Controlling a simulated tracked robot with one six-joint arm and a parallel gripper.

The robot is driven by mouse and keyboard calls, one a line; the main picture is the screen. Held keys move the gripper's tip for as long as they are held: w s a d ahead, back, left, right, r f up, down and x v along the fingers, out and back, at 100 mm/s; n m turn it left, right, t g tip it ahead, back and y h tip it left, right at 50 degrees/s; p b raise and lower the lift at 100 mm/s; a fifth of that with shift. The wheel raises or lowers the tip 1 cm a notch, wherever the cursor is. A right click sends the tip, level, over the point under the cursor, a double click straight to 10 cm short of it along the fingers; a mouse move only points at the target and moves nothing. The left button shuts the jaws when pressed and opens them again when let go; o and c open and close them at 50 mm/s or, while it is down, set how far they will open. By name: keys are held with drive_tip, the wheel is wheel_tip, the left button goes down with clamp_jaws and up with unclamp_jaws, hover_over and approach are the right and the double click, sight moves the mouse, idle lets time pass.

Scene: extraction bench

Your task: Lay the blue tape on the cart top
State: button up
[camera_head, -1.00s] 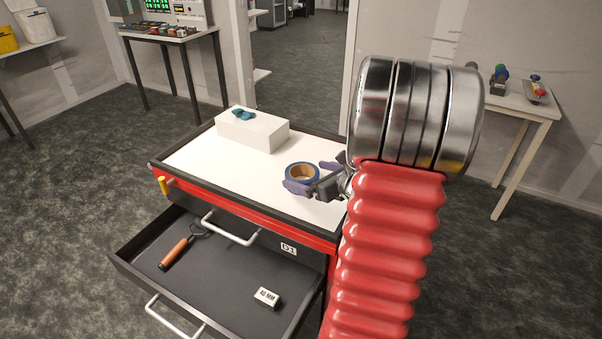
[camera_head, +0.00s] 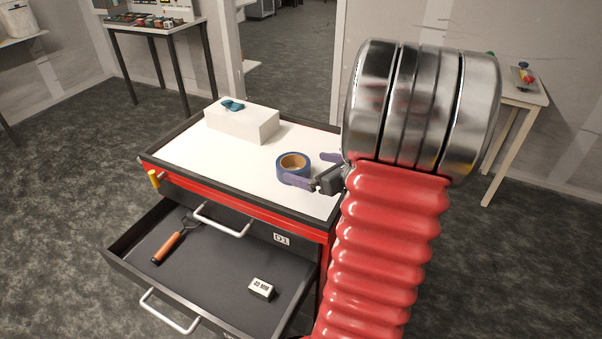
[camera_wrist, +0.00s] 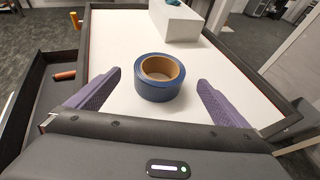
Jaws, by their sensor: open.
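The blue tape (camera_head: 293,166) is a roll with a tan core, lying flat on the white cart top (camera_head: 187,154) near its right end. In the wrist view the tape (camera_wrist: 160,90) sits ahead of my gripper (camera_wrist: 160,92), roughly centred between two purple fingers that stand apart on either side. A gap shows between each finger and the roll. My gripper (camera_head: 310,168) is open and empty, low over the cart top at its right edge. My red sleeve and metal wrist hide the cart's right corner.
A white box (camera_head: 243,124) with a teal item (camera_head: 232,105) on it stands at the back of the cart top. Below, an open drawer (camera_head: 215,262) holds an orange-handled tool (camera_head: 170,247) and a small labelled block (camera_head: 261,288). The cart top's left front is clear.

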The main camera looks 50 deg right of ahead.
drive_tip(key=w+a+r+n+g+y, duration=0.1)
drive_tip(key=a+r+n+g+y, duration=0.15)
drive_tip(key=a+n, duration=0.8)
drive_tip(key=w+a+r+n+g+y, duration=0.2)
drive_tip(key=a+n+g+y, duration=0.3)
drive_tip(key=a, duration=1.1)
drive_tip(key=s+a+r+n+h, duration=0.2)
drive_tip(key=s+a+n, duration=0.4)
drive_tip(key=n, duration=0.5)
drive_tip(key=s+a+r+n+h, duration=0.3)
drive_tip(key=s+a+n, duration=0.3)
drive_tip(key=n, duration=0.4)
drive_tip(key=shift+s+n+h, duration=0.35)
drive_tip(key=shift+s+h, duration=0.15)
drive_tip(key=shift+h, duration=0.05)
drive_tip(key=shift+a, duration=0.1)
drive_tip(key=shift+c, duration=0.2)
